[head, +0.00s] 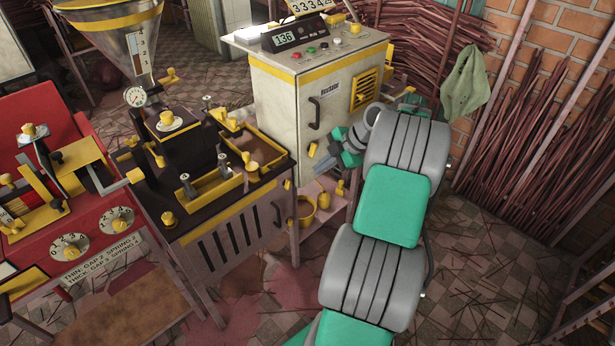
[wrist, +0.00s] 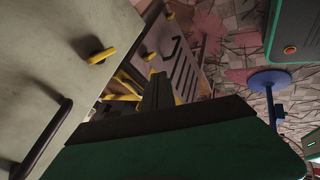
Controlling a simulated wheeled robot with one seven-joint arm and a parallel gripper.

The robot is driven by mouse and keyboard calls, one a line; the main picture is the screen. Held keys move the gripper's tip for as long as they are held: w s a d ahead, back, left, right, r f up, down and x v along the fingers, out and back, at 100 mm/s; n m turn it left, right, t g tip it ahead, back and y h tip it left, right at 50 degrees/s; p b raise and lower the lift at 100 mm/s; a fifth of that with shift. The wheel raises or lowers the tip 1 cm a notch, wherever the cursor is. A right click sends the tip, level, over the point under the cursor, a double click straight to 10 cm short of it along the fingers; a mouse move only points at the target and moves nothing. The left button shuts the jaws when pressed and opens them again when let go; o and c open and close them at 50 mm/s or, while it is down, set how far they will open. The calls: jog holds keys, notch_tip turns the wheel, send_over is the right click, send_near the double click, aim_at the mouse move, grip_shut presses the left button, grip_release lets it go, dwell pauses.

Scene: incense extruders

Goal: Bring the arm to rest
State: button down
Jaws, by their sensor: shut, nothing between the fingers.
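My arm (head: 395,205), in grey and green segments, stands bent at the right of the head view. My gripper (head: 328,162) is at its far end, beside the front of the cream control cabinet (head: 280,95). The gripper looks small there and partly hidden by the wrist. In the wrist view the dark gripper fingers (wrist: 160,88) are together with nothing held. The cabinet's pale face with a dark handle (wrist: 45,135) and a yellow latch (wrist: 101,56) fills the left of that view, close to the gripper.
A dark extruder bench (head: 235,215) with yellow trays stands left of my arm, and a red machine (head: 70,235) is at the far left. Bundles of sticks (head: 520,130) lean on the brick wall. The tiled floor (head: 480,270) at right is mostly open, with scattered sticks.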

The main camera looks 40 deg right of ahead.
jog(key=a+r+m+g+h+p, duration=0.1)
jog(key=a+r+m+p, duration=0.2)
jog(key=a+r, duration=0.55)
jog(key=a+r+m+g+h+p, duration=0.1)
jog(key=a+r+m+p, duration=0.3)
jog(key=a, duration=0.7)
jog(key=s+a+r+m+h+p, duration=0.2)
jog(key=s+a+r+m, duration=0.2)
jog(key=s+a+m, duration=0.5)
jog(key=s+a, duration=0.3)
jog(key=s, duration=0.3)
jog(key=shift+a+g+p, duration=0.25)
jog(key=shift+g+p, duration=0.05)
jog(key=shift+g, duration=0.1)
